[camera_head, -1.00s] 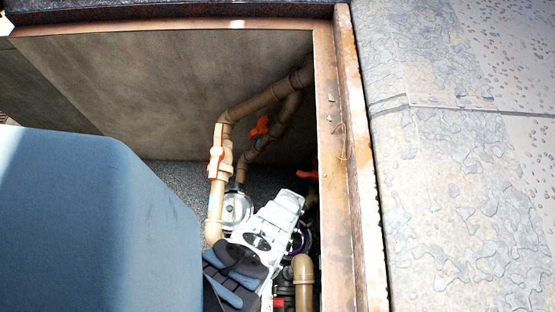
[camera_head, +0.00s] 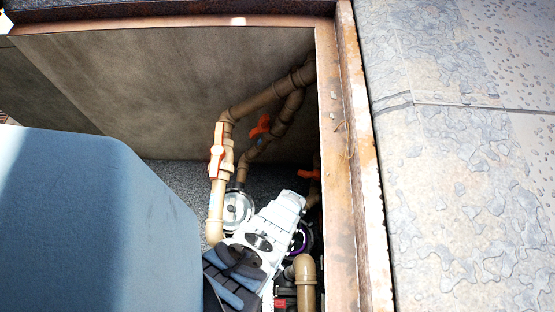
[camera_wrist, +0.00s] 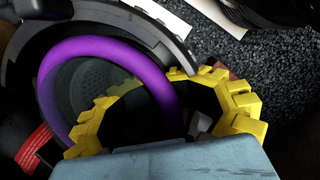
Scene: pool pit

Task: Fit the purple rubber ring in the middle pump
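The purple rubber ring (camera_wrist: 112,50) shows as a large arc in the wrist view, inside the curved dark rim of a pump opening (camera_wrist: 138,20). A grey perforated surface shows within the ring. I cannot tell whether the ring is fully seated. A yellow toothed ring (camera_wrist: 243,104) overlaps its right side. A blue-grey part at the bottom of the wrist view hides the lower side. In the head view a bit of purple ring (camera_head: 299,241) shows just right of my white wrist. My gripper's fingertips are not clearly visible, so its opening and any hold are unclear.
Brown pipes (camera_head: 257,104) with orange valve handles (camera_head: 260,126) run along the pit wall. A round clear-topped pump (camera_head: 237,207) stands left of my wrist. A thick pipe elbow (camera_head: 305,268) and the rusty pit edge (camera_head: 335,130) lie close on the right.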

